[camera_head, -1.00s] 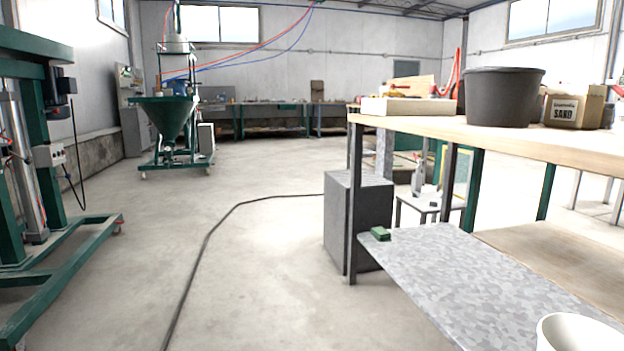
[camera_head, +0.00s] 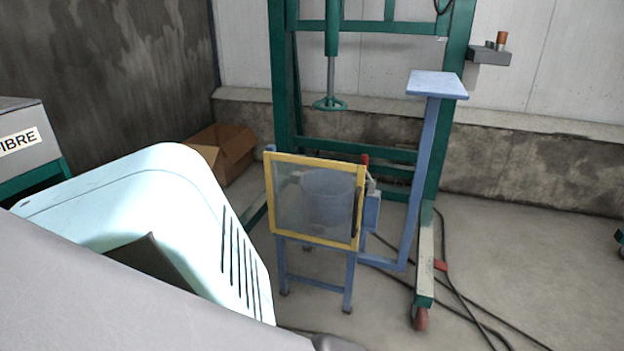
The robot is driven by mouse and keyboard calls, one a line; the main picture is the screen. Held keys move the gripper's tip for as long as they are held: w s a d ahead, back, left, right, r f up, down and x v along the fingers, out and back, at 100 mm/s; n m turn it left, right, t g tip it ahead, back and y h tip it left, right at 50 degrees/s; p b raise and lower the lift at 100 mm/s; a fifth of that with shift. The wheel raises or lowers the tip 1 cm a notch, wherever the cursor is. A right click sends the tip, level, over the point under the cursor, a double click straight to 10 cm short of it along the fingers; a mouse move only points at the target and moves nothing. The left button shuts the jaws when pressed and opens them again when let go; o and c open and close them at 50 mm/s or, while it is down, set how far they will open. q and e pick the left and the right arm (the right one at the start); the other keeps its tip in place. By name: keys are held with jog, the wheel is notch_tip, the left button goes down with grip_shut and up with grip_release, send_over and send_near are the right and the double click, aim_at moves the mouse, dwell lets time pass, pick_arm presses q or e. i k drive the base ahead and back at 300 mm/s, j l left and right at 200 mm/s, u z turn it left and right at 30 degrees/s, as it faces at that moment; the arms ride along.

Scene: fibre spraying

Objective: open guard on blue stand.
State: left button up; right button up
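The guard is a see-through panel in a yellow frame (camera_head: 312,160). It stands upright across the front of the blue stand (camera_head: 315,282), in the middle of the head view, and looks shut. A dark upright strip, perhaps a handle, runs along the guard's right side. A bluish bucket (camera_head: 325,195) shows through the panel. A small red part and a blue box (camera_head: 371,212) sit at the stand's right side. Neither of my grippers is in view, and the guard is some way ahead of me.
Behind the stand is a green frame (camera_head: 283,75) with a mixer shaft (camera_head: 330,75). A blue post with a plate (camera_head: 437,84) stands right of the guard. Cables lie on the floor at right.

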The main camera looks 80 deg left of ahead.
aim_at(361, 169)
jog(key=u, duration=2.15)
